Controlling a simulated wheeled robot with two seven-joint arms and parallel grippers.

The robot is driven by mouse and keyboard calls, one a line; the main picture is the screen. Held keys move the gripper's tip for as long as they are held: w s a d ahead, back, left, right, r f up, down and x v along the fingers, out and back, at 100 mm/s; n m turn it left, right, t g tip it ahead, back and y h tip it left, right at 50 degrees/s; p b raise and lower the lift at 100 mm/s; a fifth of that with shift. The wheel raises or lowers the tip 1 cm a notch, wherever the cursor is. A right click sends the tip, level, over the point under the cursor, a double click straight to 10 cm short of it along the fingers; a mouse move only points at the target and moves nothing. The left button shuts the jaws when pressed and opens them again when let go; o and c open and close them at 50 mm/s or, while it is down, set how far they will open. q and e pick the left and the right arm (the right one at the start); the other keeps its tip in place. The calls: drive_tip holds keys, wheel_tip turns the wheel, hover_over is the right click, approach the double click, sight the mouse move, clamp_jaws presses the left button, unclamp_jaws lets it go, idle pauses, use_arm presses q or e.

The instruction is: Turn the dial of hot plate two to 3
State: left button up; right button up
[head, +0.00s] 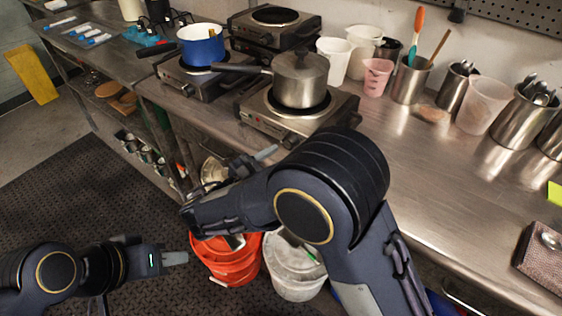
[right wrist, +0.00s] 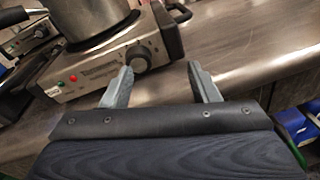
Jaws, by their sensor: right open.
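A hot plate with a steel lidded pot (head: 300,82) stands near the counter's front edge; its steel body (head: 262,113) shows below the pot. In the right wrist view a hot plate (right wrist: 95,75) has a dark round dial (right wrist: 139,58) and red and green lights. Its number and the dial's scale are too small to read. My right gripper (right wrist: 160,72) is open and empty, its fingertips below the dial, apart from it. In the head view my right arm partly hides that gripper. My left gripper (head: 176,258) is low over the floor, seen edge-on.
Another hot plate (head: 200,80) carries a blue pot (head: 201,46); a third (head: 275,20) is bare behind. Cups and utensil pots line the wall. An orange bucket (head: 225,262) and a white bucket (head: 292,265) stand below the counter. The counter's right part (head: 430,180) is mostly clear.

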sight(287, 145)
drive_tip(key=w, duration=0.2)
drive_tip(key=w+n+t, duration=0.1)
drive_tip(key=w+d+t, duration=0.1)
drive_tip(key=w, duration=0.1)
drive_tip(key=shift+w+f+n+p, duration=0.3)
drive_tip(key=shift+f, duration=0.1)
drive_tip(key=shift+c, duration=0.3)
drive_tip(key=c, duration=0.9)
